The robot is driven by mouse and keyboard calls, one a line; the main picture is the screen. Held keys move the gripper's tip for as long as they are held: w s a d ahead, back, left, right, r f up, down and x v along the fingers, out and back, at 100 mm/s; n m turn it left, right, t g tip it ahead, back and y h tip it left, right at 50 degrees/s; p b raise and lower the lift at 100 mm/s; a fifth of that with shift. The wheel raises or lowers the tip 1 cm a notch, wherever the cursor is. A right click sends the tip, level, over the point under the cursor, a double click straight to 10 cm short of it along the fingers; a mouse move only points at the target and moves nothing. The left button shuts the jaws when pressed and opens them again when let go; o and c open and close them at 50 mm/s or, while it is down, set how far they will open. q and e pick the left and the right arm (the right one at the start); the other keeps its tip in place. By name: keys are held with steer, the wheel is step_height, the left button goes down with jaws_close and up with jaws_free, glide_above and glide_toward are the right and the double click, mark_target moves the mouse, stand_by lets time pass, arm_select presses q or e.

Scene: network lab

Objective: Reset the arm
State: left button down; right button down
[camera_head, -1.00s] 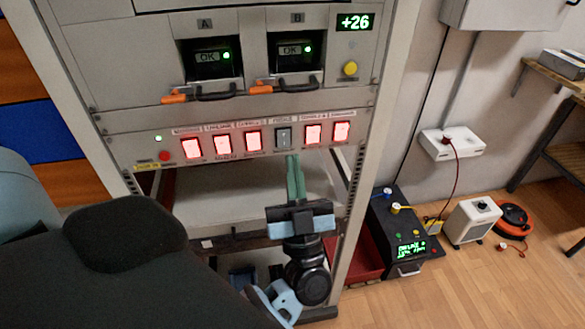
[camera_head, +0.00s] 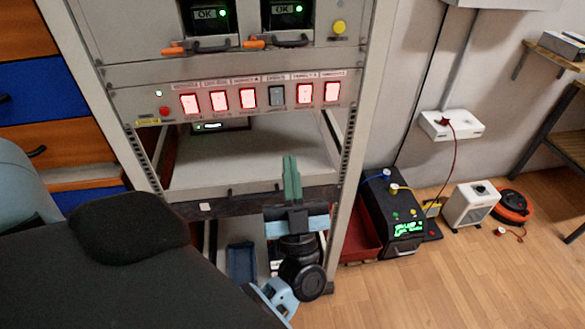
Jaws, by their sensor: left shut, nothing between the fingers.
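My left gripper (camera_head: 291,160) stands in front of the rack in the head view, its green fingers pointing up and closed together with nothing between them. Its fingertips are below the row of switches and apart from them. My left arm (camera_head: 130,260) fills the lower left of the view. My right gripper does not show. The switch panel (camera_head: 387,92) has several red-lit rocker switches and one unlit grey switch (camera_head: 276,95). Above it, two modules show OK, the left one (camera_head: 204,14) and the right one (camera_head: 286,10), each with a green light.
The rack (camera_head: 230,165) has an open shelf behind my gripper. A black unit with a green display (camera_head: 385,205), a white heater (camera_head: 469,206) and an orange cable reel (camera_head: 513,207) stand on the floor at right. The wooden floor (camera_head: 430,285) in front is clear.

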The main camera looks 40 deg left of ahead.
arm_select(q)
steer(key=shift+f, duration=0.1)
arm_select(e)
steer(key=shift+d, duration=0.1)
arm_select(q)
steer(key=shift+d, duration=0.1)
stand_by(0.4)
